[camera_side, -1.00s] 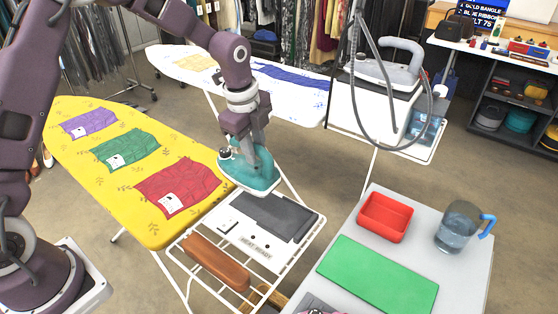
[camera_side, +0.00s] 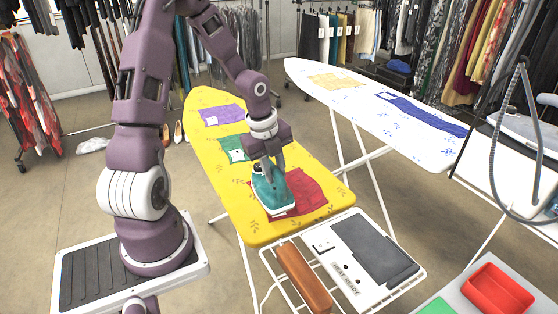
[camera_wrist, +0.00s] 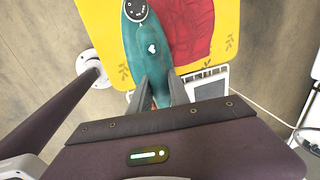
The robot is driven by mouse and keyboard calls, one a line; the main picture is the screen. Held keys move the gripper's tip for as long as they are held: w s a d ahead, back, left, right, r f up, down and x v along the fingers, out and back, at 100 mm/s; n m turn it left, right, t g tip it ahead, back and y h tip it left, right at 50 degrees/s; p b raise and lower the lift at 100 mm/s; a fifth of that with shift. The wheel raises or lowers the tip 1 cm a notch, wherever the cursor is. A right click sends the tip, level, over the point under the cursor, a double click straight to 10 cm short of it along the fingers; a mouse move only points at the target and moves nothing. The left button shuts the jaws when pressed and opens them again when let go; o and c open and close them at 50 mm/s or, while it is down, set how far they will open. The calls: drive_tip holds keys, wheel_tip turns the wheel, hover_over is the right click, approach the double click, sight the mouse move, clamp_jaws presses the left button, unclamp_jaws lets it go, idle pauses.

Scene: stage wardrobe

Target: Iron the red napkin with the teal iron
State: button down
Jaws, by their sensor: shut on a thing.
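The red napkin (camera_side: 309,191) lies on the near end of the yellow ironing board (camera_side: 262,230). The teal iron (camera_side: 273,194) is over the napkin's left part and covers it there, sole down. I cannot tell whether the sole presses on the cloth or hovers just above it. My gripper (camera_side: 268,168) is shut on the iron's handle from above. In the wrist view the iron (camera_wrist: 151,48) points away between the fingers (camera_wrist: 158,90), with the red napkin (camera_wrist: 196,35) showing to its right.
A green napkin (camera_side: 233,148) and a purple napkin (camera_side: 222,116) lie farther up the board. The rest with a dark pad (camera_side: 375,247) stands empty at the near end, beside a brown wooden block (camera_side: 303,278). A white patterned board (camera_side: 360,90) stands behind right. A red tray (camera_side: 497,290) is at lower right.

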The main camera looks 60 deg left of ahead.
drive_tip(key=shift+f, duration=1.1)
